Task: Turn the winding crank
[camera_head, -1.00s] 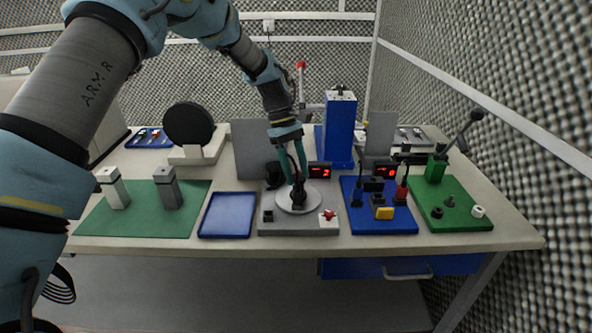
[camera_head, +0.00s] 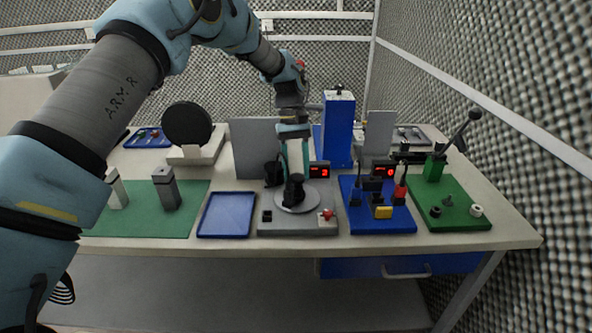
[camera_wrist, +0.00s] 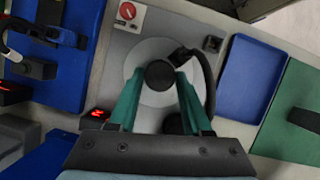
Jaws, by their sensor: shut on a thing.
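The winding crank has a light grey disc (camera_head: 315,200) on a grey base (camera_head: 290,229) at the middle front of the table. Its black knob (camera_wrist: 159,75) stands on the disc, and a black curved arm (camera_wrist: 207,75) reaches beside it in the wrist view. My gripper (camera_head: 294,179) comes down over the disc. Its green fingers (camera_wrist: 159,78) are closed around the black knob, one on each side. In the head view the fingers and dark parts overlap, so the contact is partly hidden.
A red display (camera_head: 319,171) stands behind the base, with a red knob (camera_head: 326,214) at its front right. A blue tray (camera_head: 227,215) lies left. A blue board with small parts (camera_head: 365,224) lies right, and a green board with a lever (camera_head: 465,220) beyond it.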

